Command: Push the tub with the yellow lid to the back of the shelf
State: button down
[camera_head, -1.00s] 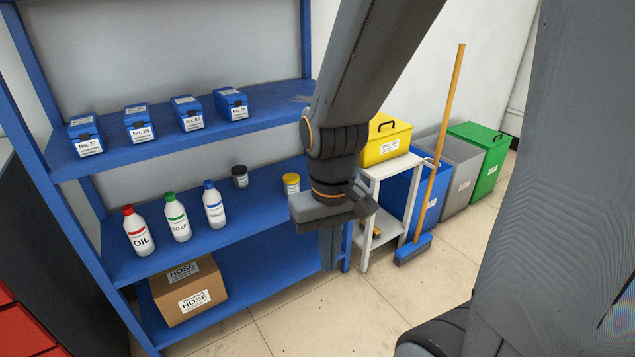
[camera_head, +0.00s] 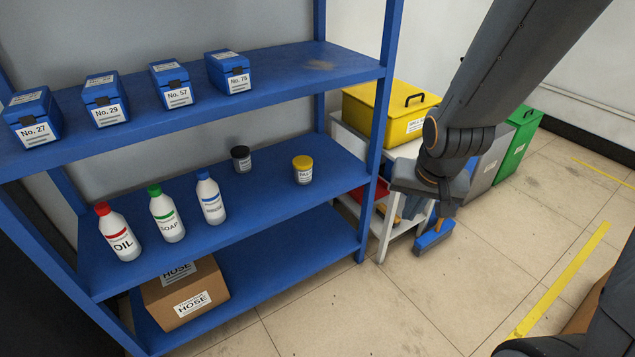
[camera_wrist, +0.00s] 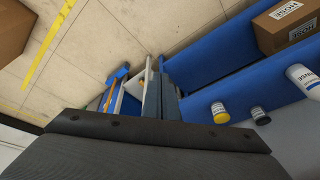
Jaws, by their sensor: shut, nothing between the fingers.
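The small tub with the yellow lid (camera_head: 303,172) stands upright on the right part of the blue middle shelf (camera_head: 275,195). In the wrist view the tub (camera_wrist: 220,115) is to the right of the fingers. My gripper (camera_head: 446,208) is outside the shelf unit, to the right of its front right post and apart from the tub. Its fingers are partly hidden by the gripper body in the head view. In the wrist view the fingers (camera_wrist: 161,98) are together with nothing between them.
A dark-lidded tub (camera_head: 241,159) stands left of the yellow-lidded one, with bottles (camera_head: 167,212) farther left. The upper shelf (camera_head: 290,75) holds blue boxes. A white side table (camera_head: 390,222) with a yellow bin (camera_head: 390,113) stands right of the shelf, near my gripper. Open floor lies in front.

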jog(key=w+a+f+m+t+b, duration=0.2)
jog(key=w+f+t+b, duration=0.15)
jog(key=w+f, duration=0.45)
jog(key=m+t+y+b, duration=0.7)
jog(key=t+y+b, duration=0.15)
jog(key=b, duration=0.75)
send_near(307, 170)
jog(key=shift+y, duration=0.35)
jog(key=b+x, duration=0.3)
jog(key=x, duration=0.3)
jog(key=shift+w+d+f, duration=0.1)
jog(key=shift+w, duration=0.2)
